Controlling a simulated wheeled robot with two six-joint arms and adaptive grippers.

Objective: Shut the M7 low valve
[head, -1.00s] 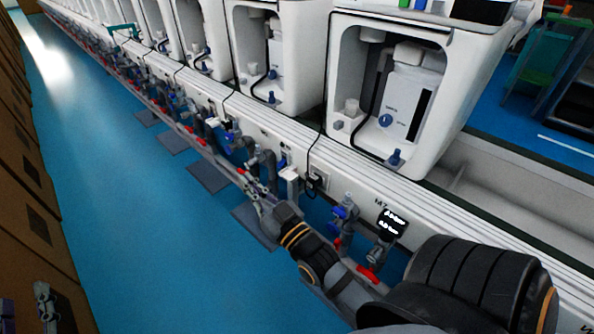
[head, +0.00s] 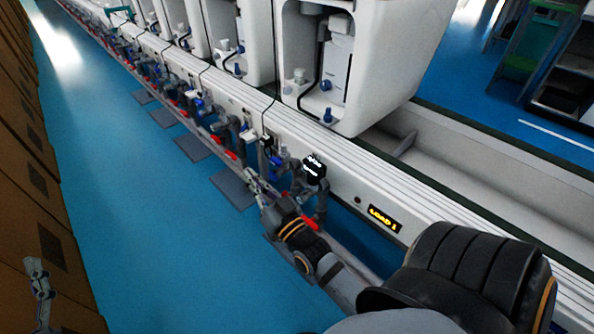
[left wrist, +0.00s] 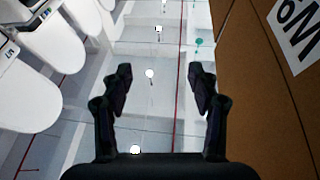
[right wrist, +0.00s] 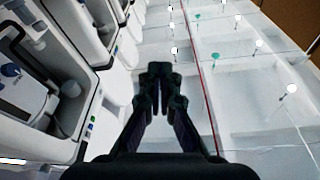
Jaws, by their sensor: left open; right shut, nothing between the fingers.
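The nearest pipe group, with a black pressure display (head: 315,169), hangs on the white rail. The M7 label is not readable in the head view now. A red valve handle (head: 310,223) sits low on this group, and a blue handle (head: 276,164) sits higher up. My right gripper (head: 252,180) is shut and empty, low beside the pipes and left of that red handle; my right wrist covers part of the group's bottom. It also shows shut in the right wrist view (right wrist: 160,70). My left gripper (head: 36,268) is open and empty, far from the valves, near the boxes.
A long row of white toilets stands along the rail (head: 345,165), with more pipe groups behind. A yellow-lettered sign (head: 383,218) is on the rail. Brown boxes (head: 45,215) line the left. The blue floor (head: 130,200) between is clear.

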